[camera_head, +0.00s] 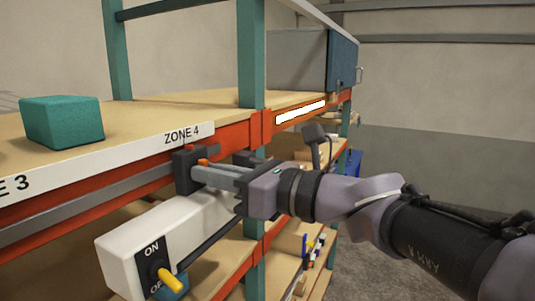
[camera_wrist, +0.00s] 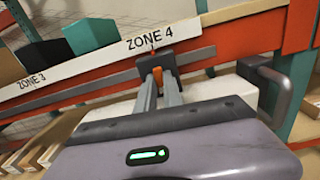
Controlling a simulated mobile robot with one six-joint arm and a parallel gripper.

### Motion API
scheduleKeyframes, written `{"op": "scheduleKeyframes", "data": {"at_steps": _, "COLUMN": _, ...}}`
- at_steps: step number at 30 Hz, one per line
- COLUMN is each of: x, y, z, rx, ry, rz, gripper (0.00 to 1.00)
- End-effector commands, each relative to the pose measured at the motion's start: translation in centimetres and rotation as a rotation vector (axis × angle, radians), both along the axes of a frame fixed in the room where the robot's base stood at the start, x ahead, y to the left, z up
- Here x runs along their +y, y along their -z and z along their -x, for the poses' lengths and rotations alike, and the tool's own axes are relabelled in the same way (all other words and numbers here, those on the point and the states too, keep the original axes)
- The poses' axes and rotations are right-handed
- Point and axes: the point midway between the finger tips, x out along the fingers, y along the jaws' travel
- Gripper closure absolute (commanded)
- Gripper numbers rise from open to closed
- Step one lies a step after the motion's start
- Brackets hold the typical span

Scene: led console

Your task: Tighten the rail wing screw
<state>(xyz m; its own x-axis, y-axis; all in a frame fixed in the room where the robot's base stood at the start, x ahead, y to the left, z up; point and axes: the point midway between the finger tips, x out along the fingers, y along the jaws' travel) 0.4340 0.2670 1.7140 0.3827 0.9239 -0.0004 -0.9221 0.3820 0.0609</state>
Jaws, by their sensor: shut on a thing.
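The dark rail clamp block (camera_head: 184,178) sits on the grey rail along the shelf front, below the ZONE 4 label. A small orange-red piece, apparently the wing screw (camera_head: 203,161), shows at my fingertips. My gripper (camera_head: 200,174) reaches in from the right with its grey fingers shut on it. In the wrist view, the fingers of my gripper (camera_wrist: 158,75) meet the front of the clamp block (camera_wrist: 165,60), with a little orange between the tips. The fingers hide most of the screw. Another small red piece stands on top of the clamp block.
A white console (camera_head: 125,262) with an ON/OFF plate and yellow lever (camera_head: 168,279) hangs just below my gripper. A teal box (camera_head: 62,121) sits on the upper shelf at left. A green-teal upright (camera_head: 251,55) stands behind. Open floor lies at right.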

Motion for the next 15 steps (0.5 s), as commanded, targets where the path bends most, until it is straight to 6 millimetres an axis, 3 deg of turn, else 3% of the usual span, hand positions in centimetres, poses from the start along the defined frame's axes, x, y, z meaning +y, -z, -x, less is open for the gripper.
{"op": "scheduleKeyframes", "data": {"at_steps": 15, "x": -0.01, "y": -0.37, "z": -0.01, "rx": 0.397, "ry": 0.0, "rz": -0.163, "gripper": 1.0}}
